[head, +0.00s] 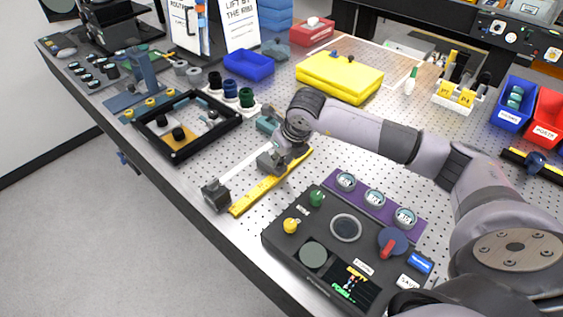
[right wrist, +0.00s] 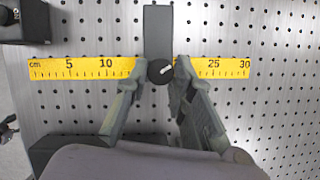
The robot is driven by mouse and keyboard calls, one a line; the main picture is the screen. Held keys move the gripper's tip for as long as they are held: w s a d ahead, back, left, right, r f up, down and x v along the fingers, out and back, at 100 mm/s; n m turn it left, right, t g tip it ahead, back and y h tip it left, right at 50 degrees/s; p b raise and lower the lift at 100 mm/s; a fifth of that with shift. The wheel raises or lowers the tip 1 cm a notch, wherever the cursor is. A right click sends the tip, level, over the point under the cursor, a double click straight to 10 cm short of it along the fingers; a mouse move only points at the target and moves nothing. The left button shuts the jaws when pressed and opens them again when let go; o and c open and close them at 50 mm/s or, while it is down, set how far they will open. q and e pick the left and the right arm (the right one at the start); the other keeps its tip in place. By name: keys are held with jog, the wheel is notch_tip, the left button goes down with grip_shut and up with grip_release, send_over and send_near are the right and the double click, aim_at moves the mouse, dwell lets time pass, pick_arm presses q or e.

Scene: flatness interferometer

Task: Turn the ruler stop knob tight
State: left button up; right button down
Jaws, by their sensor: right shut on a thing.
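The yellow ruler (head: 255,196) lies on the perforated table top, and its centimetre scale shows in the right wrist view (right wrist: 70,68). A dark grey stop block (right wrist: 158,28) crosses the ruler near its middle. The ruler stop knob (right wrist: 160,72) is black and round with a white mark that points up and right. My right gripper (right wrist: 159,75) is over the ruler, with one finger on each side of the knob, shut on it. In the head view the right gripper (head: 288,155) hides the knob. My left gripper is not in view.
A dark control box (head: 330,235) with knobs and dials stands right of the ruler. A dark block (head: 215,195) sits by the ruler's near end. A black square frame (head: 185,125) lies to the left, and a yellow case (head: 340,78) lies behind.

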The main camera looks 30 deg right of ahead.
jog(key=m+b, duration=0.1)
jog(key=m, duration=0.1)
jog(key=m+h+b, duration=0.1)
jog(key=m+b, duration=0.1)
jog(key=shift+a+f+h, duration=0.1)
jog(key=shift+a+h, duration=0.1)
jog(key=shift+h, duration=0.1)
jog(key=shift+m+h+b, duration=0.4)
jog(key=shift+m+b, duration=0.25)
jog(key=shift+m, duration=0.25)
jog(key=c, duration=1.4)
grip_release()
jog(key=shift+o, duration=0.2)
jog(key=v, duration=1.2)
jog(key=shift+w+r, duration=0.25)
jog(key=shift+a+f+g, duration=0.1)
jog(key=shift+a+g, duration=0.05)
jog(key=shift+g, duration=0.15)
